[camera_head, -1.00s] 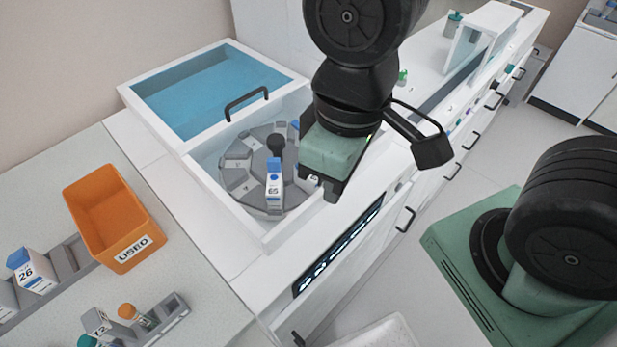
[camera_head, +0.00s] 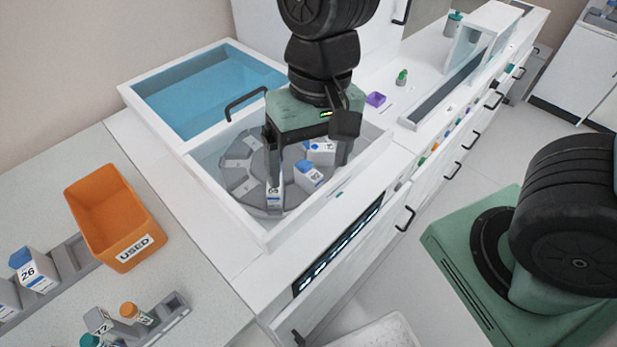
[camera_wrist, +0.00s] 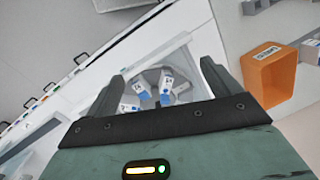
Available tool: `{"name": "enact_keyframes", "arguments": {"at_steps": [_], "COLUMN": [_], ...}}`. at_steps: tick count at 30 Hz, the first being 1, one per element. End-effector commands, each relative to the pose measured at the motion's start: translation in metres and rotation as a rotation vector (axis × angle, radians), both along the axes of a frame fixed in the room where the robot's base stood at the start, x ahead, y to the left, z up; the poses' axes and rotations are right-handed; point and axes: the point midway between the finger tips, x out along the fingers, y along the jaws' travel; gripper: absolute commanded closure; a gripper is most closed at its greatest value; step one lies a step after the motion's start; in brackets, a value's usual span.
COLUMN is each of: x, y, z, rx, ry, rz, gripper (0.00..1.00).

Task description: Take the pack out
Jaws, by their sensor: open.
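Several white packs with blue tops sit in a grey round rack (camera_head: 236,178) inside an open white-walled compartment. One pack (camera_head: 274,197), its label partly covered, is at the front, with my left finger overlapping its top. Another pack (camera_head: 309,177) shows between my fingers, and a third pack (camera_head: 321,152) lies behind it. My gripper (camera_head: 308,168) is open, pointing down over the right part of the rack, with nothing held. In the wrist view, packs (camera_wrist: 180,89) show between and below the open fingers (camera_wrist: 163,75). I cannot tell the gripper's exact height above them.
An orange bin marked USED (camera_head: 115,210) stands on the left counter, near small racks (camera_head: 70,260) of packs and bottles. The compartment's white walls (camera_head: 225,205) surround the rack.

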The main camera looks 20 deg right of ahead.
Motion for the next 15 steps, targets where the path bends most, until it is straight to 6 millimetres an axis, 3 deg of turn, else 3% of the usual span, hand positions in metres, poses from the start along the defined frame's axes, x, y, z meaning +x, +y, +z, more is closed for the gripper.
{"name": "enact_keyframes", "arguments": {"at_steps": [3, 9, 15], "x": [0.043, 0.108, 0.142], "y": [-0.007, -0.038, -0.063], "z": [-0.018, -0.047, -0.058], "rx": [-0.031, -0.108, -0.147], "ry": [0.057, 0.062, 0.020], "rz": [-0.365, -0.917, -1.207], "gripper": [0.11, 0.11, 0.11]}}
